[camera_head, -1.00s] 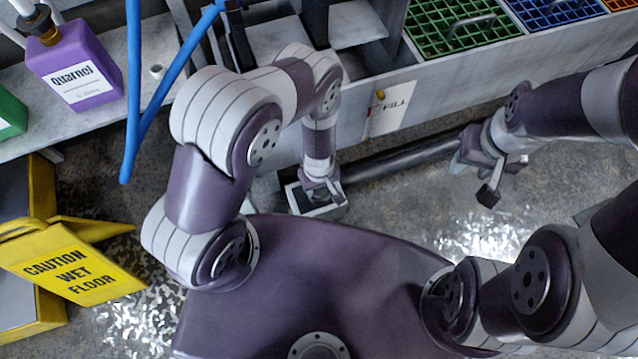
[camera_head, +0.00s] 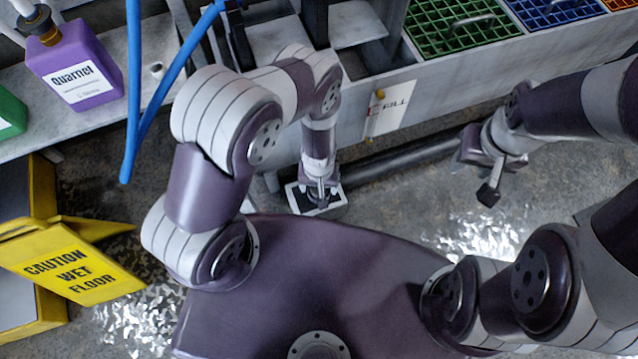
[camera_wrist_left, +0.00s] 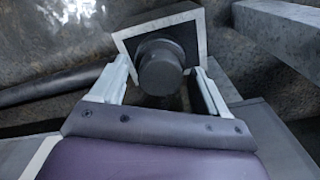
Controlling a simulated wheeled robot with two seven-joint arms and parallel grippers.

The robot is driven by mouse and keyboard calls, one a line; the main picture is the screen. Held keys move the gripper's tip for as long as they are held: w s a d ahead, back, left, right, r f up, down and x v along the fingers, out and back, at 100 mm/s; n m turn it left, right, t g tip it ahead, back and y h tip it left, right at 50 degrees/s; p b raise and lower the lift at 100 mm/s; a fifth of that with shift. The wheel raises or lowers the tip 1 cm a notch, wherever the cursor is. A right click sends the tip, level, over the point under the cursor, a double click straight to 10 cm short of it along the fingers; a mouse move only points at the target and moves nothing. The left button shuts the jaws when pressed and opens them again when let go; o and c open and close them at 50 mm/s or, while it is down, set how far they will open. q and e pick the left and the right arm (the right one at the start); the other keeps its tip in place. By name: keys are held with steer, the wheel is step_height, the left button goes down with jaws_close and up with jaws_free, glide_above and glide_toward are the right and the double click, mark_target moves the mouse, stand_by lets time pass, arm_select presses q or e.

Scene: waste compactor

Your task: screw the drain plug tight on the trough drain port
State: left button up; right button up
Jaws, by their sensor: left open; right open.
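The drain plug (camera_wrist_left: 160,68) is a dark round cylinder with a wider collar. It sits at a square, pale-edged port block (camera_wrist_left: 188,18) in the left wrist view. The block also shows at the foot of the trough in the head view (camera_head: 335,207). My left gripper (camera_wrist_left: 162,76) is open, with one finger on each side of the plug; a gap shows, and I cannot tell if either finger touches. In the head view the left gripper (camera_head: 321,190) hangs over the block and hides the plug. My right gripper (camera_head: 491,178) is open and empty, off to the right.
The trough wall with a FILL label (camera_head: 392,108) runs behind, and a dark pipe (camera_head: 405,158) lies along its foot. Blue hoses (camera_head: 134,90) and a purple Quarnel jug (camera_head: 77,65) are at left.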

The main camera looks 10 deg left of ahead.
arm_select(q)
steer(key=n, duration=0.9)
steer(key=shift+n+p, duration=0.35)
steer(key=shift+n, duration=0.05)
steer(key=n, duration=0.4)
steer(key=shift+n, duration=0.4)
steer(key=n, duration=0.6)
steer(key=c, duration=1.2)
steer(key=shift+o, duration=0.2)
steer(key=m, duration=0.5)
steer(key=shift+p, duration=0.3)
steer(key=m, duration=1.5)
steer(key=shift+m, duration=0.4)
steer(key=o, duration=1.2)
steer(key=shift+o, duration=0.2)
steer(key=shift+c, duration=0.4)
